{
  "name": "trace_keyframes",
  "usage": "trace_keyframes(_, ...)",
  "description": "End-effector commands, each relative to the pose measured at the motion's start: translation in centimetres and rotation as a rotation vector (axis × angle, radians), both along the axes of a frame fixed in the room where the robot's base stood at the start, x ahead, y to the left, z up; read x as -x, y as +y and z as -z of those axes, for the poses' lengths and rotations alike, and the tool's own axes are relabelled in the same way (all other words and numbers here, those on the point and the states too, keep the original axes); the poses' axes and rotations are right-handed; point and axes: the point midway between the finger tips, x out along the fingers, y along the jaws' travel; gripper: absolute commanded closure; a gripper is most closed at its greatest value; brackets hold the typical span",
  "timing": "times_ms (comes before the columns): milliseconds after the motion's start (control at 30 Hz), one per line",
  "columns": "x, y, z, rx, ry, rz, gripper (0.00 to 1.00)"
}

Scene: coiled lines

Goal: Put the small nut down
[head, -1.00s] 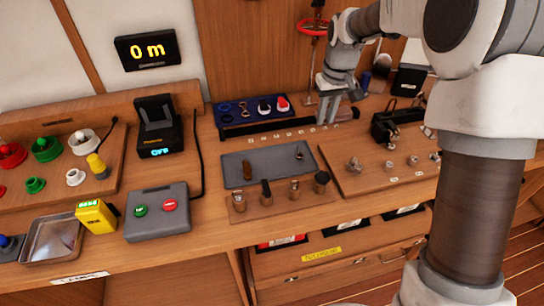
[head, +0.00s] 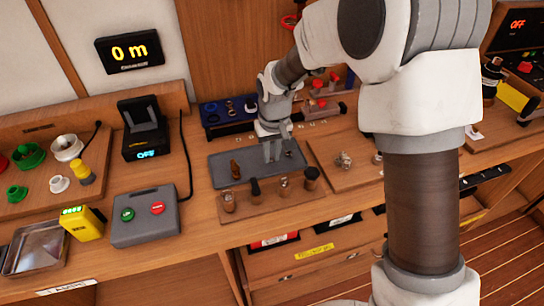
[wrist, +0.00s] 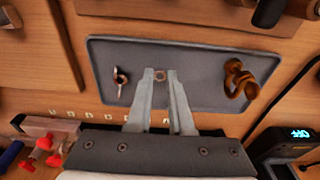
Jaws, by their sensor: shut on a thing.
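My gripper (head: 272,158) is over the grey mat (head: 222,160) on the bench. In the wrist view its two fingertips (wrist: 160,73) are close together with the small nut (wrist: 160,76), a little brassy ring, between them. The wrist view shows the grey mat (wrist: 200,65) below the nut. I cannot tell whether the nut touches the mat. The nut is too small to make out in the head view.
A brown coiled piece (wrist: 239,79) and a small metal fitting (wrist: 120,80) lie on the mat, on either side of the fingers. A wooden rack (head: 270,198) with upright tools stands along the mat's front. A blue tray (head: 212,118) is behind.

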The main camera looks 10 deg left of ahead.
Motion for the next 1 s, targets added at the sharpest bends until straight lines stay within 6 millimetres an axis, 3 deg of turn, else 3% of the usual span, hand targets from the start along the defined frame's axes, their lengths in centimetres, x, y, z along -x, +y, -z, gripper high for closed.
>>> trace_keyframes(67,0.05,-0.02,1.02,0.001,0.002,0.0,1.0)
trace_keyframes(433,-0.03,-0.03,1.5,0.0,0.0,0.0,1.0)
trace_keyframes(467,-0.04,-0.04,1.4,0.0,-0.001,0.0,0.77)
trace_keyframes(600,-0.03,-0.04,1.35,0.0,0.0,0.0,0.52)
trace_keyframes(1000,-0.04,-0.03,0.69,0.0,-0.001,0.0,0.51)
